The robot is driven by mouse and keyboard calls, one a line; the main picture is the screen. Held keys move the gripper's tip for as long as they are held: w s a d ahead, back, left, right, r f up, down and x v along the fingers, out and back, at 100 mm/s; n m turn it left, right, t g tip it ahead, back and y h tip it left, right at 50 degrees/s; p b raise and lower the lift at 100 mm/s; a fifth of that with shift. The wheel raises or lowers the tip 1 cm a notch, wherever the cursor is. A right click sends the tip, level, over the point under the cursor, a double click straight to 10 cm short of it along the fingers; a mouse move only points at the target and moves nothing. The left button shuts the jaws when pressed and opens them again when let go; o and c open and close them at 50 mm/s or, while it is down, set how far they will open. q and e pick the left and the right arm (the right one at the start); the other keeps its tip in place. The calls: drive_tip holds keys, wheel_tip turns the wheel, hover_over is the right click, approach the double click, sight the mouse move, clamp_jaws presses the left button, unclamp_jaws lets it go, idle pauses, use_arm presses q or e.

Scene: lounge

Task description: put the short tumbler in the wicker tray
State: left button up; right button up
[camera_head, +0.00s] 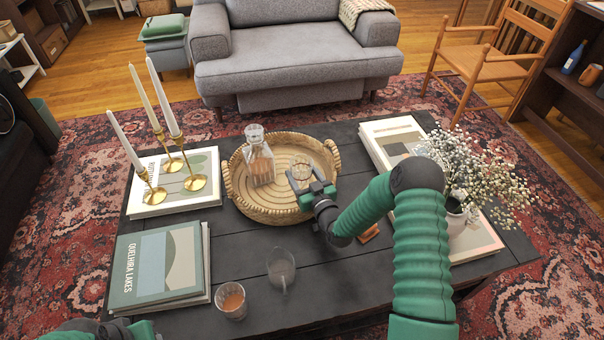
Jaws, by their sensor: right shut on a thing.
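The round wicker tray (243,202) lies on the dark table, with a handle at each side. My right gripper (306,178) reaches over the tray's right half and is shut on a short clear tumbler (302,167). The tumbler is within the tray's outline, partly hidden by the fingers; I cannot tell whether it touches the tray floor. A glass decanter (259,158) with amber liquid stands in the tray's left half. Part of my left arm shows at the bottom left edge; its fingers cannot be made out.
A glass with amber liquid (231,301) and a clear glass vessel (281,268) stand at the table's front. Books (160,262) and brass candlesticks (154,194) are on the left. A flower vase (456,219) and more books (385,142) are on the right.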

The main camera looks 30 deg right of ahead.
drive_tip(key=o, duration=1.6)
drive_tip(key=shift+s+f, duration=0.1)
drive_tip(key=shift+f, duration=0.15)
drive_tip(key=shift+o, duration=0.2)
drive_tip(key=shift+a, duration=0.1)
drive_tip(key=shift+r, duration=0.15)
drive_tip(key=shift+r+p, duration=0.7)
drive_tip(key=s+p, duration=0.2)
drive_tip(key=s, duration=1)
drive_tip(key=shift+a+r+p, duration=0.15)
drive_tip(key=shift+a+p, duration=0.05)
drive_tip(key=shift+p, duration=0.15)
